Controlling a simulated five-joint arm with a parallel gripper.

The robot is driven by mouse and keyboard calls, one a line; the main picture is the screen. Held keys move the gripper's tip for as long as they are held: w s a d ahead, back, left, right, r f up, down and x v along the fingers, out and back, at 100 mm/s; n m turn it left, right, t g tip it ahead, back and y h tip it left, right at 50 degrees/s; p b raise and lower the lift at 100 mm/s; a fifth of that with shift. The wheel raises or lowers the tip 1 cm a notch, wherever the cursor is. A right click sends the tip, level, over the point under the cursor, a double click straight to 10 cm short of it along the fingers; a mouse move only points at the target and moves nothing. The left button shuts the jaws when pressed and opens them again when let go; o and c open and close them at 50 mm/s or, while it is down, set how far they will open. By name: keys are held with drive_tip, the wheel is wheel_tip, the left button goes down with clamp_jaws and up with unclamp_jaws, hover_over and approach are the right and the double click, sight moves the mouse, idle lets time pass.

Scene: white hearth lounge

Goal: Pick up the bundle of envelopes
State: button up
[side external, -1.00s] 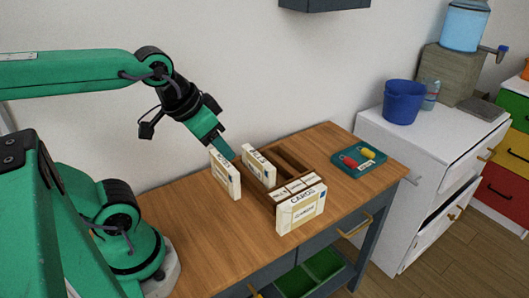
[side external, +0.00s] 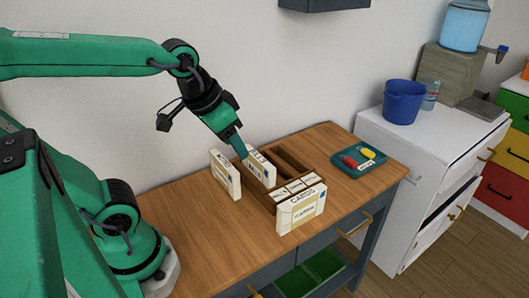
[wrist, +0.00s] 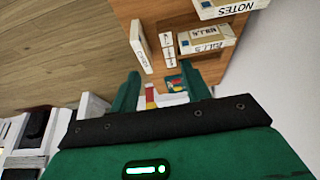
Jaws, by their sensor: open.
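Three white bundles of envelopes with printed labels are in view. The NOTES bundle (side external: 225,176) stands upright on the table at left; the wrist view shows it at the top (wrist: 230,8). The BILLS bundle (side external: 262,170) stands at the left back of the wooden divided box (side external: 312,172); it also shows in the wrist view (wrist: 205,41). The CARDS bundle (side external: 301,211) stands at the box's front face, also in the wrist view (wrist: 141,47). My gripper (side external: 242,151) is just above and left of the BILLS bundle. In the wrist view its fingers (wrist: 160,82) are apart and empty.
A teal tray (side external: 345,166) with a red and a yellow item lies right of the box. A blue bucket (side external: 403,102) and a bottle (side external: 431,95) stand on the white cabinet (side external: 440,140). The white wall is close behind; the table's left front is bare.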

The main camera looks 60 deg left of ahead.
drive_tip(key=w+d+f+g, duration=0.3)
drive_tip(key=w+f, duration=0.1)
drive_tip(key=w, duration=0.5)
drive_tip(key=g, duration=0.2)
hover_over(303, 195)
wheel_tip(303, 195, down, 8)
drive_tip(key=shift+s+a+r, duration=0.1)
drive_tip(key=shift+s+r, duration=0.05)
drive_tip(key=shift+r, duration=0.05)
drive_tip(key=shift+w+f, duration=0.25)
drive_tip(key=shift+f, duration=1.5)
drive_tip(key=shift+s+f, duration=0.15)
drive_tip(key=shift+f, duration=2.45)
